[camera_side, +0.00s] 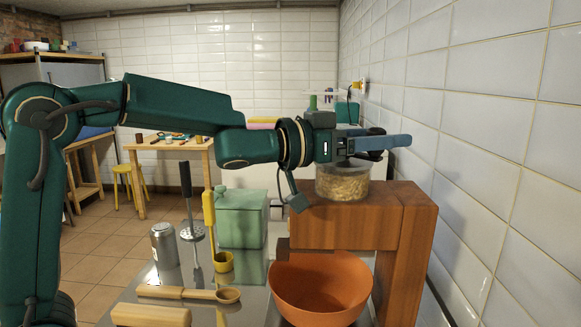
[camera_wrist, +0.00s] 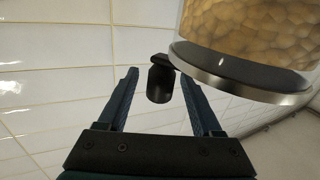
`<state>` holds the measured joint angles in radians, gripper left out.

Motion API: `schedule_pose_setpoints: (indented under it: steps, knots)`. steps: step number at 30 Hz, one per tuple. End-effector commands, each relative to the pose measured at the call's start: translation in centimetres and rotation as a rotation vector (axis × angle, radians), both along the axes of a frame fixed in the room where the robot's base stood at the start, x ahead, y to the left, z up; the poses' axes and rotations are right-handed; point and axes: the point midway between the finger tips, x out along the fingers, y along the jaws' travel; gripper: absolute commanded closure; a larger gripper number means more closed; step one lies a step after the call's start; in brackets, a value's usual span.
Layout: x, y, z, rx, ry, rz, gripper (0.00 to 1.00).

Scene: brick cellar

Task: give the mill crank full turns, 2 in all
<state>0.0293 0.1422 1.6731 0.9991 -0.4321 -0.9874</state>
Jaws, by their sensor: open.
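The mill is a wooden stand (camera_side: 345,222) with a clear hopper (camera_side: 343,184) of pale grains on top. The hopper also shows large at the upper right of the wrist view (camera_wrist: 250,70), with a dark, metal-edged rim. The crank's black knob (camera_wrist: 160,84) hangs between the two fingers of my gripper (camera_wrist: 158,76), with a short black arm running toward the hopper. My gripper (camera_side: 400,141) is open, lying level just above the hopper and pointing right. I see gaps on both sides of the knob. In the side view my gripper largely hides the crank.
An orange bowl (camera_side: 320,290) sits below the mill's top. A green canister (camera_side: 241,220), a can (camera_side: 164,245), a yellow ladle (camera_side: 210,225), a skimmer (camera_side: 187,190) and a wooden spoon (camera_side: 185,293) stand or lie left of it. A tiled wall (camera_side: 500,150) is close on the right.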

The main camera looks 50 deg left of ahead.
Motion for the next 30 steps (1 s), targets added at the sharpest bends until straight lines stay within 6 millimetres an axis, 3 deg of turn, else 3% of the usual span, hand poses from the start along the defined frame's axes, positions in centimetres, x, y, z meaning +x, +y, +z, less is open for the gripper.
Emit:
schedule_pose_setpoints:
  steps: [7,18,19,21,24,30]
  knots:
    - [1.9,-0.8,0.0,0.000,0.001,-0.002,0.33]
    - [2.3,-1.0,0.0,0.000,0.000,-0.001,0.33]
    - [2.3,-1.0,0.0,0.000,0.000,-0.001,0.41]
    - [2.3,-1.0,0.0,0.000,0.000,-0.001,0.68]
    - [2.3,-1.0,0.0,0.000,0.000,-0.001,1.00]
    - [2.3,-1.0,0.0,0.000,0.000,-0.005,1.00]
